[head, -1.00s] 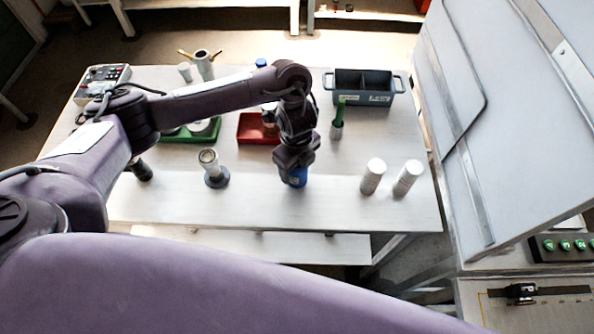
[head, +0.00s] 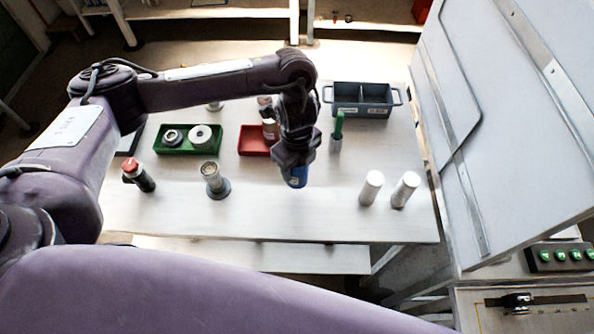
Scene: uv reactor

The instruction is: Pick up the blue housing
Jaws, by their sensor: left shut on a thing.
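The blue housing (head: 296,178) shows below my left gripper (head: 295,160) in the middle of the table. The gripper points down and is shut on the housing, covering its upper part. The housing appears slightly tilted, and I cannot tell for certain whether its lower end clears the table. My right gripper is not in view.
Two white cylinders (head: 371,187) stand to the right. A grey flanged part (head: 214,181) and a dark, red-topped cylinder (head: 135,174) stand left. Behind are a green tray (head: 158,145), red tray (head: 247,141), green-handled tool (head: 338,130) and grey two-compartment bin (head: 361,111). A slanted panel (head: 470,110) borders the right.

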